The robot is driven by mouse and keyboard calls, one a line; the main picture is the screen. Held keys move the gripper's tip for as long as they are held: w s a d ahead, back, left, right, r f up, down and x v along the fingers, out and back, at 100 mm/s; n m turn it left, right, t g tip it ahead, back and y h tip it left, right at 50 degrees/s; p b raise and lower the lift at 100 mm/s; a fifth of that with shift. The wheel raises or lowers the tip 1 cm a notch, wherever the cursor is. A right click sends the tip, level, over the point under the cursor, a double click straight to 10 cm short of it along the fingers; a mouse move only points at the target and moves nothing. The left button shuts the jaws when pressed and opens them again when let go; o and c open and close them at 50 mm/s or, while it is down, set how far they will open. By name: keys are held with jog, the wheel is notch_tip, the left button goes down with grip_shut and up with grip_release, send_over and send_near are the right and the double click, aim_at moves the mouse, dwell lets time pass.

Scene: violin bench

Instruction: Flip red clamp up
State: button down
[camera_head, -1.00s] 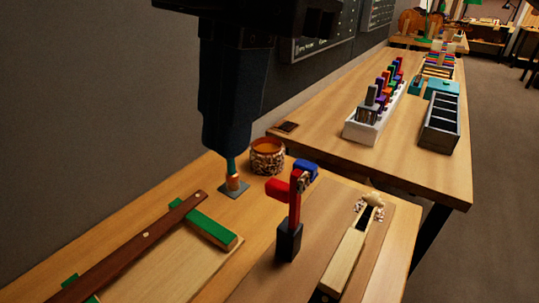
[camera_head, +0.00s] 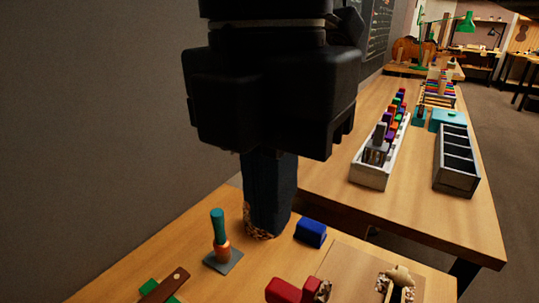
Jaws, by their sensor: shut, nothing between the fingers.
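The red clamp (camera_head: 284,291) shows only partly, at the bottom edge of the head view. Its red arm points left and a dark, speckled end piece is at its right. Its post and base are cut off by the frame. My gripper (camera_head: 268,228) hangs down in the middle of the view with its fingers shut and empty. In the picture, the fingertips are above and a little left of the clamp, apart from it.
A blue block (camera_head: 311,232) lies right of my gripper. A teal-handled tool (camera_head: 218,228) stands on a grey plate to the left. A patterned pot (camera_head: 259,233) is mostly hidden behind my gripper. A white rack (camera_head: 369,176) and a dark divided box (camera_head: 457,181) stand on the far bench.

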aim_at(273, 287)
notch_tip(273, 287, down, 8)
jog(key=shift+s+d+f+b, duration=0.1)
jog(key=shift+b, duration=0.2)
dwell(0.3)
jog(key=shift+w+a+f+p, duration=0.6)
jog(key=shift+a+p, duration=0.2)
jog(key=shift+p, duration=0.25)
jog(key=shift+s+d+r, duration=0.1)
jog(key=shift+d, duration=0.05)
